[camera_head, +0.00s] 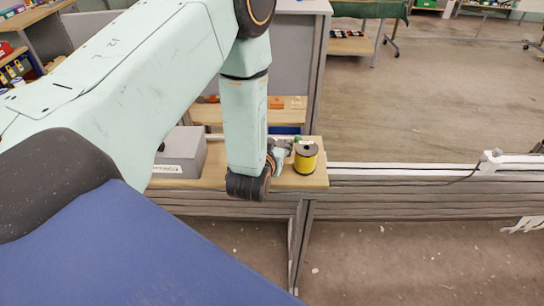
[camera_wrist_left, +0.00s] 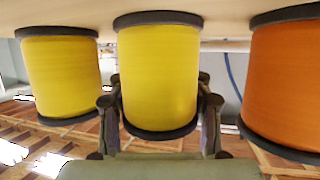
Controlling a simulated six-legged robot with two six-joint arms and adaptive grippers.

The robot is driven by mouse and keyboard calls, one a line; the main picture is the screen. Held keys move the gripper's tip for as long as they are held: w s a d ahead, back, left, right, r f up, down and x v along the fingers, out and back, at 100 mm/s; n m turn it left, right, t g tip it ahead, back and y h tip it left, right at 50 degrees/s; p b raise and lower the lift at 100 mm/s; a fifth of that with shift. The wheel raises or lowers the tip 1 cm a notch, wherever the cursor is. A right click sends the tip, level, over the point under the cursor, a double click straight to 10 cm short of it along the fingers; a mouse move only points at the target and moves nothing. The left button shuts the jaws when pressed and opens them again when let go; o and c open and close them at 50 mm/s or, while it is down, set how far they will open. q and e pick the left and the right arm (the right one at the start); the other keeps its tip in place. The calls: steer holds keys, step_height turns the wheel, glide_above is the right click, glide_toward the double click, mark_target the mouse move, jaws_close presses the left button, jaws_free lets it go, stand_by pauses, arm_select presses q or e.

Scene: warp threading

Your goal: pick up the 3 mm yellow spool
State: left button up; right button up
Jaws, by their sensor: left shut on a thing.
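In the left wrist view a yellow spool (camera_wrist_left: 158,75) with black end flanges sits between the two fingers of my left gripper (camera_wrist_left: 160,118). The fingers close on it from both sides. A second yellow spool (camera_wrist_left: 62,72) is to the left of it and an orange spool (camera_wrist_left: 288,80) to the right, both apart from the fingers. In the head view a yellow spool (camera_head: 305,158) shows at the right end of a wooden shelf, with my left gripper (camera_head: 282,152) right against its left side. My arm hides the other spools there. No size marking is readable. My right gripper is not in view.
The wooden shelf (camera_head: 313,180) is at the end of a grey partition. A grey labelled box (camera_head: 181,157) stands on the shelf to the left of my forearm. A white rail (camera_head: 420,168) runs off to the right. The floor at the back right is open.

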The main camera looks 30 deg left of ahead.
arm_select(q)
steer(key=shift+s+f, duration=0.1)
steer(key=shift+f, duration=0.05)
steer(key=shift+c, duration=0.8)
